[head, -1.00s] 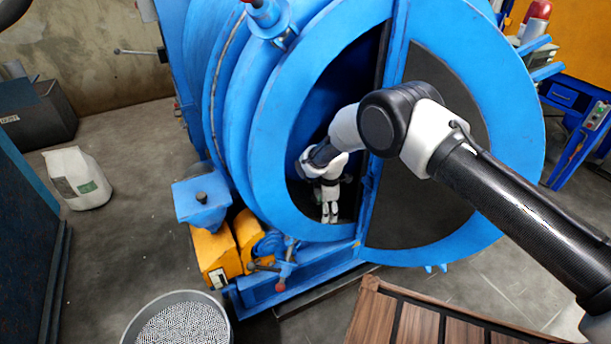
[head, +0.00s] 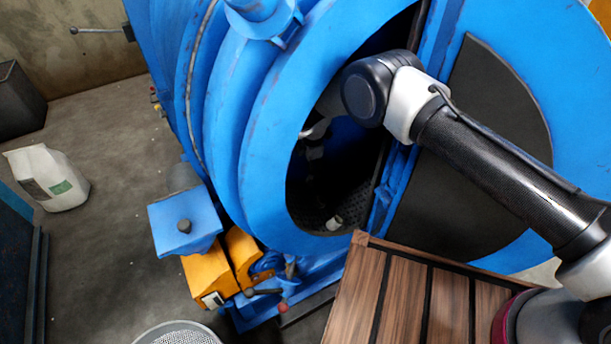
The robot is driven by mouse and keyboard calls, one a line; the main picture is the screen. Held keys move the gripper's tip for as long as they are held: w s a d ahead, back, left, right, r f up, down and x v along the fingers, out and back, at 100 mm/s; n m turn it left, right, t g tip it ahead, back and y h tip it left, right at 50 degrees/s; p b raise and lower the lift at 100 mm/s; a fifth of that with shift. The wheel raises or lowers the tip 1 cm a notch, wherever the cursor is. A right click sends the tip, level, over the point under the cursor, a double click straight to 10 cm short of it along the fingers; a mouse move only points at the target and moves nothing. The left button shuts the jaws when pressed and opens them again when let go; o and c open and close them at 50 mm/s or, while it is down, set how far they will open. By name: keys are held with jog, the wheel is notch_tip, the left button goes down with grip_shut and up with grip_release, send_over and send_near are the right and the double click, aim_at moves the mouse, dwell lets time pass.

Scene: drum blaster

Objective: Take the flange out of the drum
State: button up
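The blue drum (head: 262,150) stands in the middle of the head view with its round front opening partly uncovered. My arm reaches through the opening. My gripper (head: 318,190) is inside, a dark shape in deep shadow, and its fingers are not clear. A small pale piece (head: 335,223), perhaps the flange, shows low in the opening over the dark perforated drum floor (head: 312,217). It is just below and right of my gripper. I cannot tell whether they touch.
A slatted wooden surface (head: 363,300) lies in front of the drum at the lower right. A round container (head: 180,331) stands at the bottom edge. A blue box (head: 185,222) and yellow parts (head: 207,281) sit beside the drum. A white sack (head: 47,178) stands on open floor.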

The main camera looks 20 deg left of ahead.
jog(key=f, duration=0.7)
jog(key=shift+w+a+f, duration=0.15)
jog(key=shift+w+f, duration=0.05)
jog(key=shift+w, duration=0.2)
jog(key=c, duration=1.2)
jog(key=shift+c, duration=0.2)
